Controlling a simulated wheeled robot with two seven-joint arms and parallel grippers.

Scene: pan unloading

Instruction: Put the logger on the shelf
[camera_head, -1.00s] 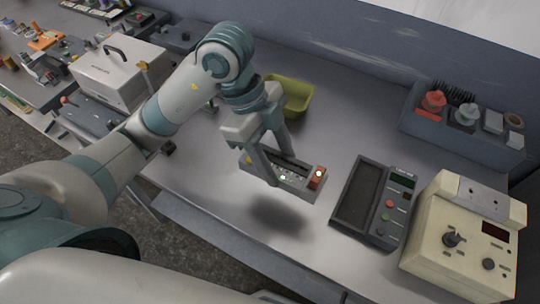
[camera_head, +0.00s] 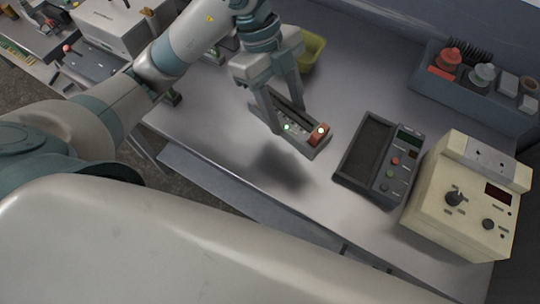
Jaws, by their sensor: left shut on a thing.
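My left gripper (camera_head: 288,118) is shut on a long grey device (camera_head: 312,145), which looks like the logger. The device has small green lights and a red block at its right end. It is held above the metal table (camera_head: 345,95), with its shadow on the tabletop below it. The gripper's fingers cover part of its top. No shelf can be made out for certain; a blue-grey ledge (camera_head: 225,185) runs below the table's front edge. My right gripper is not in view.
A dark tray-like device with buttons (camera_head: 365,145) and a cream control box (camera_head: 460,205) stand to the right. A grey organizer (camera_head: 440,83) is at the back right. A yellow-green bin (camera_head: 314,48) is behind the gripper. The tabletop between is clear.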

